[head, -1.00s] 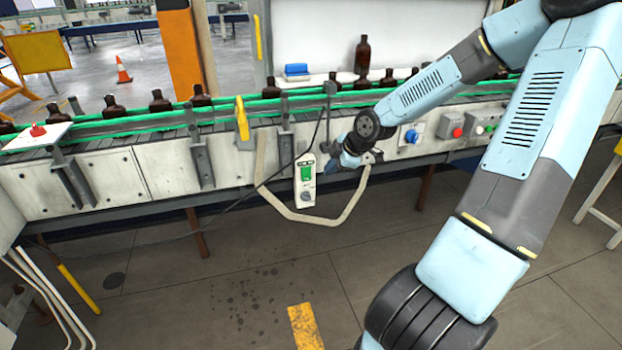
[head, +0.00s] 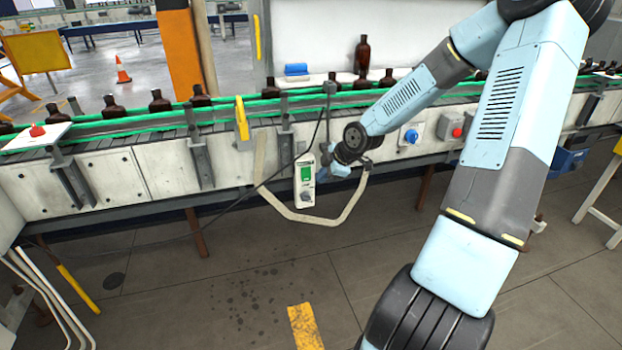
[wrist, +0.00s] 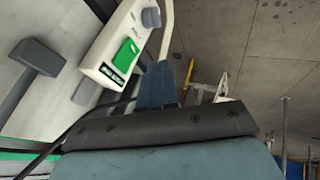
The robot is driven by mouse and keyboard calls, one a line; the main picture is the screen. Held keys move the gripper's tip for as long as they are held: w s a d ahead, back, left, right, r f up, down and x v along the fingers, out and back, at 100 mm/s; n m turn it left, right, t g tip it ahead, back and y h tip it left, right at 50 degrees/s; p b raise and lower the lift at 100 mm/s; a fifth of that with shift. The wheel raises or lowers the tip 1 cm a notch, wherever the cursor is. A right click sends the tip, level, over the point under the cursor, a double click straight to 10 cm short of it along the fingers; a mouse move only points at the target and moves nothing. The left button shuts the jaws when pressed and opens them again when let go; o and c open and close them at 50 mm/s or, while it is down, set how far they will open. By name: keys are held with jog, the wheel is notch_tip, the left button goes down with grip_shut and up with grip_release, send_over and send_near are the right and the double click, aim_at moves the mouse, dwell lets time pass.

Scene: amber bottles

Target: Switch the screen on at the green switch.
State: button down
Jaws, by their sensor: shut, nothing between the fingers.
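The green switch (head: 306,173) is on a white control box (head: 305,196) hung at the front of the conveyor. In the wrist view the green switch (wrist: 122,60) shows large on the box, with a dark marked strip at one end of it and a grey knob further along the box. My gripper (head: 340,170) is just right of the box in the head view. In the wrist view its blue fingers (wrist: 157,84) are together and empty, to the right of and below the switch, with a visible gap between. I cannot tell which surface is the screen.
A bent cream rail (head: 333,222) loops below and around the box. A dark cable (head: 250,195) runs down to its left. A blue knob (head: 411,136) and a red button (head: 457,132) are on the conveyor front. Brown bottles (head: 160,102) stand on the conveyor.

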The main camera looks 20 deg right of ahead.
aim_at(311, 178)
jog(key=shift+w+a+f, duration=0.35)
jog(key=shift+w+f, duration=0.45)
jog(key=shift+w, duration=0.25)
jog(key=shift+w+a+f, duration=0.3)
jog(key=shift+w+f, duration=0.55)
jog(key=shift+w, duration=0.2)
jog(key=shift+w+a+f, duration=0.35)
jog(key=shift+w+f, duration=0.45)
jog(key=shift+w, duration=0.25)
